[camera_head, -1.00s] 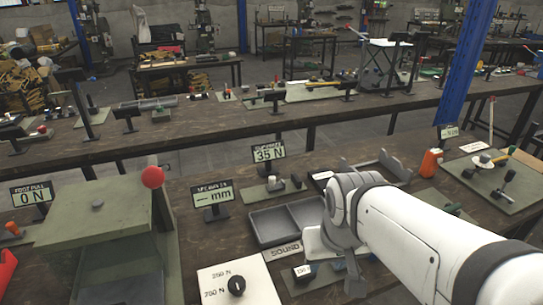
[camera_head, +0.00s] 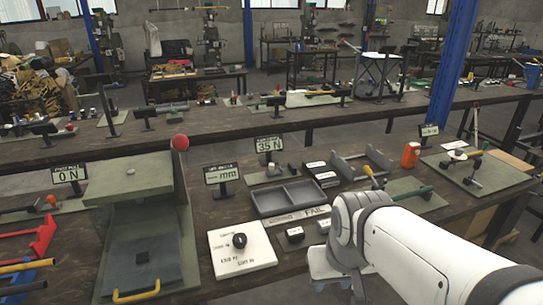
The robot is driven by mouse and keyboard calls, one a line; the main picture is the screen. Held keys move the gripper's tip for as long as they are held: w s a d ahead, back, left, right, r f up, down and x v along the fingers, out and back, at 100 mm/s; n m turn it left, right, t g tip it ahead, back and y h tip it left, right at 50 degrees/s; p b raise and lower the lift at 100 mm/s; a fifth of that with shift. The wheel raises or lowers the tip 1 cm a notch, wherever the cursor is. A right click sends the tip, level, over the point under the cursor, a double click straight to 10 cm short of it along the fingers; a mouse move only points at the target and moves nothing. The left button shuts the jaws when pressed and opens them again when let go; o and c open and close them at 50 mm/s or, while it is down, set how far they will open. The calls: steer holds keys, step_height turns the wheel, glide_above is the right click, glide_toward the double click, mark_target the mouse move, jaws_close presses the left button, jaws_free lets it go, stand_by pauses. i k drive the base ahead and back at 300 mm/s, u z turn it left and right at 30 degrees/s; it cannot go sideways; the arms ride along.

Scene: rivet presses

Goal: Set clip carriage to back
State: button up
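I cannot tell for sure which part is the clip carriage. A candidate is the small green-plate fixture (camera_head: 271,174) behind the two-bay tray, under the "35 N" sign. Another is the green plate with a green-handled rod (camera_head: 415,193) to the right of my arm, partly hidden by it. My white arm comes in from the lower right. My gripper (camera_head: 330,268) points down at its end over the front part of the bench. Its fingers are not clear, and nothing can be seen held in it.
A green press stand (camera_head: 128,190) with a red ball knob (camera_head: 180,142) stands left. A white dial plate (camera_head: 240,250), a grey two-bay tray (camera_head: 288,197) and a grey channel bracket (camera_head: 362,160) lie mid-bench. An orange bottle (camera_head: 410,155) stands right. A red tool holder (camera_head: 32,240) is far left.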

mark_target(272, 174)
steer(key=u, duration=0.15)
steer(key=i, duration=0.85)
steer(key=z, duration=0.05)
